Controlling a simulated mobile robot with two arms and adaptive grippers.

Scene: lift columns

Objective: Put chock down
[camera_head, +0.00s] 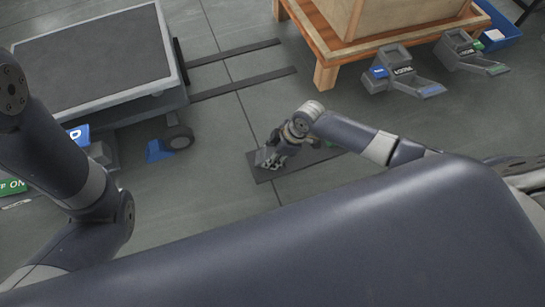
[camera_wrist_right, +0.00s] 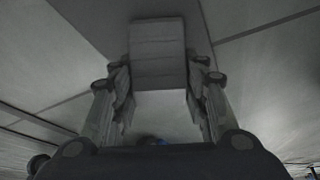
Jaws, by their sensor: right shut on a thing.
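My right gripper (camera_head: 268,158) is low over the floor in the middle of the head view. In the right wrist view its two fingers (camera_wrist_right: 158,95) stand on either side of a ribbed grey block, the chock (camera_wrist_right: 158,55), and are shut on it. In the head view a small grey part of the chock (camera_head: 264,157) shows at the fingertips, over a dark flat strip (camera_head: 262,174). I cannot tell whether the chock touches the strip. A blue chock (camera_head: 158,151) sits on the floor beside the cart's wheel (camera_head: 179,138). My left gripper is out of view.
A blue bin (camera_head: 503,38) stands behind.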

